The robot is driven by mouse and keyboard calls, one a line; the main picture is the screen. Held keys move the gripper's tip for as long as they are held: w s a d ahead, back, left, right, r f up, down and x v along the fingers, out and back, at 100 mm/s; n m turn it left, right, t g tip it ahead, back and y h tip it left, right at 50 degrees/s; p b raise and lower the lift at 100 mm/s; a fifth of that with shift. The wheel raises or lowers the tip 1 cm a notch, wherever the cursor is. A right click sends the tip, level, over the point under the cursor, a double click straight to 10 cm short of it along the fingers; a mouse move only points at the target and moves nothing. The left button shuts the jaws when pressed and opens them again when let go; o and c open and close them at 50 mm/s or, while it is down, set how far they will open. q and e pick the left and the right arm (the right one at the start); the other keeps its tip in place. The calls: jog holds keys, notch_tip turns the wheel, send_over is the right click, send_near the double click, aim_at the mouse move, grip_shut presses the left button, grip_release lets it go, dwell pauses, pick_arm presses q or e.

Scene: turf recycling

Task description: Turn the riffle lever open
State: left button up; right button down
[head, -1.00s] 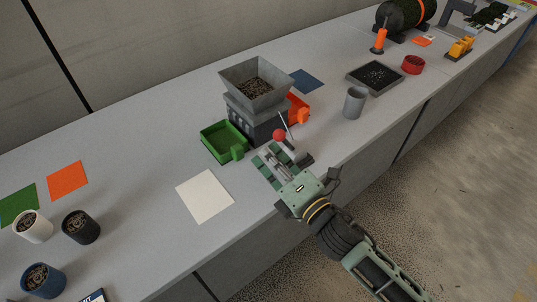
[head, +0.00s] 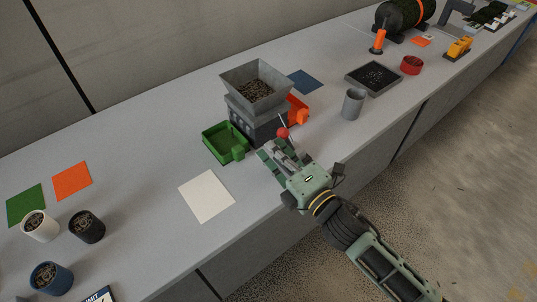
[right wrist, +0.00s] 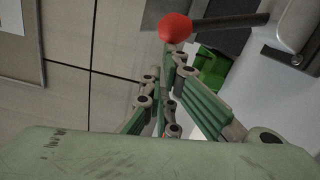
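The riffle splitter is a dark grey box (head: 243,120) under a grey hopper (head: 257,87) full of dark granules. Its lever has a thin rod and a red ball knob (head: 283,132) on the near side. In the right wrist view the knob (right wrist: 175,28) is just beyond my fingertips, with the dark rod (right wrist: 232,21) running right. My right gripper (head: 276,149) is close to the knob on its near side. Its fingers look drawn together with nothing visible between them; contact with the knob is unclear. My left gripper is out of view.
A green tray (head: 210,145) and an orange tray (head: 299,113) flank the splitter. A white sheet (head: 207,196) lies in front. A grey cup (head: 353,104) and a dark sieve tray (head: 353,76) stand to the right. Cups stand at the lower left.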

jog(key=w+d+r+m+p, duration=0.3)
jog(key=w+d+m+p, duration=0.4)
jog(key=d+m, duration=0.3)
jog(key=shift+w+d+r, duration=0.3)
jog(key=shift+r, duration=0.05)
jog(key=shift+r, duration=0.1)
dwell(0.5)
